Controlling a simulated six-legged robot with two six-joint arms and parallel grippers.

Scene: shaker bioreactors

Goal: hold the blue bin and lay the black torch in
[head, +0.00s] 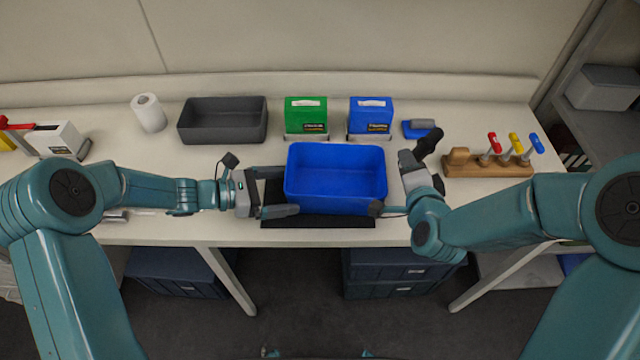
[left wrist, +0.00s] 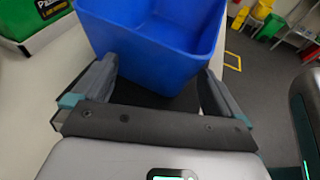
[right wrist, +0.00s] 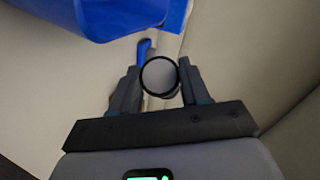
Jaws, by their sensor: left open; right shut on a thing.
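The blue bin (head: 336,205) stands open and empty on a black mat (head: 320,222) at the table's front. My left gripper (head: 275,198) is open at the bin's left end. In the left wrist view the bin (left wrist: 160,45) lies ahead of its spread fingers (left wrist: 155,95); I cannot tell whether they touch it. My right gripper (head: 428,165) is shut on the black torch (head: 429,142), right of the bin and apart from it. In the right wrist view the torch's round end (right wrist: 160,76) shows between the fingers, and the bin (right wrist: 120,15) is at upper left.
A grey bin (head: 222,140), a green box (head: 306,120) and a blue box (head: 370,118) stand behind. A wooden rack (head: 480,170) with coloured-top tools is at right, a paper roll (head: 148,113) at back left. A small blue-grey item (head: 420,126) lies behind the torch.

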